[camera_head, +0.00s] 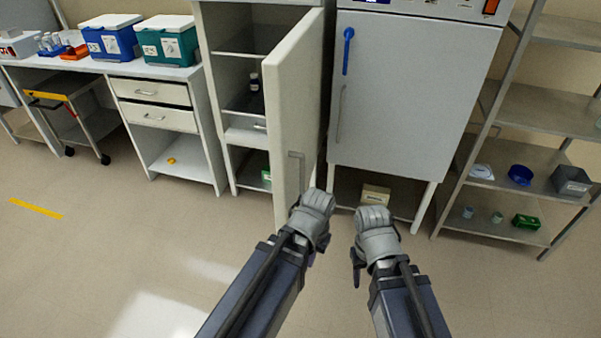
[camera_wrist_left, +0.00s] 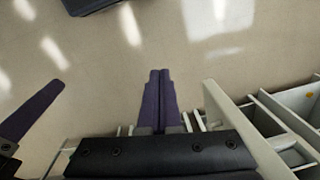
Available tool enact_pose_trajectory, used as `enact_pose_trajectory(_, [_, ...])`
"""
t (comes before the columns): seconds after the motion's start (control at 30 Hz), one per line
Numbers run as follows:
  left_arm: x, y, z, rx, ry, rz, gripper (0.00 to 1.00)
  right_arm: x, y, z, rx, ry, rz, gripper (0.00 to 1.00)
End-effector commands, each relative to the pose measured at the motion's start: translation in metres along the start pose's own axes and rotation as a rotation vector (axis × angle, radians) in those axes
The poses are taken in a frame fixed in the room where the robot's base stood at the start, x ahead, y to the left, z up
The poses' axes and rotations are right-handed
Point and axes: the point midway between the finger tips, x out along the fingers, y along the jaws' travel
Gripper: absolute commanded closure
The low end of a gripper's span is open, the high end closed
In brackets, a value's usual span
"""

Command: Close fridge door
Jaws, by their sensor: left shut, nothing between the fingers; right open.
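The fridge door (camera_head: 297,90) is a tall pale panel, swung out towards me from the right side of an open white cabinet (camera_head: 225,60). A grey bar handle (camera_head: 296,178) is on its outer face. My left gripper (camera_head: 316,203) is at the lower part of the door, just right of the handle; I cannot tell whether it touches the door. In the left wrist view, its dark fingers (camera_wrist_left: 158,100) are together and empty, with a pale upright panel (camera_wrist_left: 232,118), likely the door, to their right. My right gripper (camera_head: 374,218) is open to the right of the left one, clear of the door.
A dark bottle (camera_head: 254,82) stands on a shelf inside. A closed white unit (camera_head: 408,95) with a blue handle (camera_head: 347,50) is right of the door. A metal rack (camera_head: 535,150) is further right. A low bench (camera_head: 155,110) is left. The floor (camera_head: 130,250) in front is clear.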

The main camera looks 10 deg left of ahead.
Motion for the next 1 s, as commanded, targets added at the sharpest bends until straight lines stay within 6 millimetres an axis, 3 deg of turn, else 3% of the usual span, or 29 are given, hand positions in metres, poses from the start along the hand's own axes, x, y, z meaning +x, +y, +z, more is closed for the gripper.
enact_pose_trajectory(0.03, [-0.014,-0.006,-0.002,-0.014,0.004,0.002,1.0,-0.014,0.001,0.001,0.0,0.0,0.0,0.5])
enact_pose_trajectory(0.37, [-0.073,-0.044,-0.018,-0.115,0.041,-0.003,1.0,-0.075,0.007,0.004,0.0,0.0,0.0,0.5])
enact_pose_trajectory(0.47, [-0.098,-0.06,-0.029,-0.163,0.063,-0.029,1.0,-0.1,0.009,0.006,0.0,0.0,0.0,0.5])
enact_pose_trajectory(0.6, [-0.133,-0.082,-0.062,-0.24,0.116,-0.131,1.0,-0.131,0.013,0.008,0.001,0.0,0.0,0.5])
enact_pose_trajectory(0.8, [-0.156,-0.076,-0.125,-0.308,0.264,-0.352,1.0,-0.133,0.013,0.008,0.001,0.0,0.0,0.5])
enact_pose_trajectory(1.0, [-0.173,-0.063,-0.154,-0.331,0.365,-0.45,1.0,-0.132,0.013,0.008,0.001,0.0,0.0,0.5])
